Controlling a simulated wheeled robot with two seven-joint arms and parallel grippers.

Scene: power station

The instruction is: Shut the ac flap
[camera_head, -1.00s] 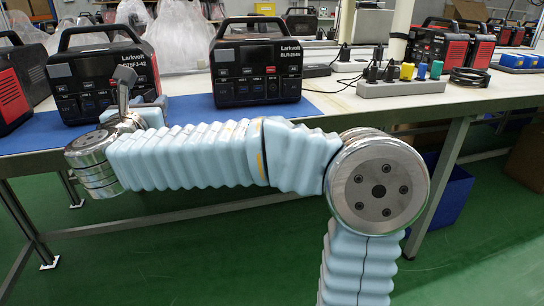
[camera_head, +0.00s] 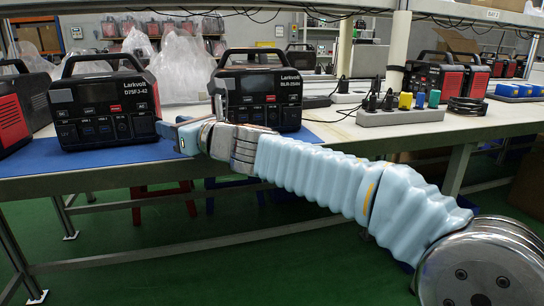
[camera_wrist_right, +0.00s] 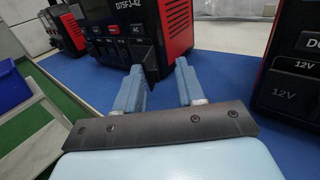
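The black power station labelled D75FJ-42 (camera_head: 92,93) stands upright on the blue mat at the left in the head view. It also shows in the right wrist view (camera_wrist_right: 105,25). Its AC flap (camera_wrist_right: 143,53) is a dark panel at the lower right of the front, below the AC label, and appears to stick out, open. My right gripper (camera_head: 174,129) is at the front right corner of this station. In the right wrist view its two blue fingers (camera_wrist_right: 160,83) are apart with nothing between them. The left fingertip is close to the flap; contact is unclear. My left gripper is not seen.
A red-sided station (camera_head: 12,118) is at the far left. A power strip with plugs (camera_head: 400,117) lies on the white table (camera_head: 340,130) to the right.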

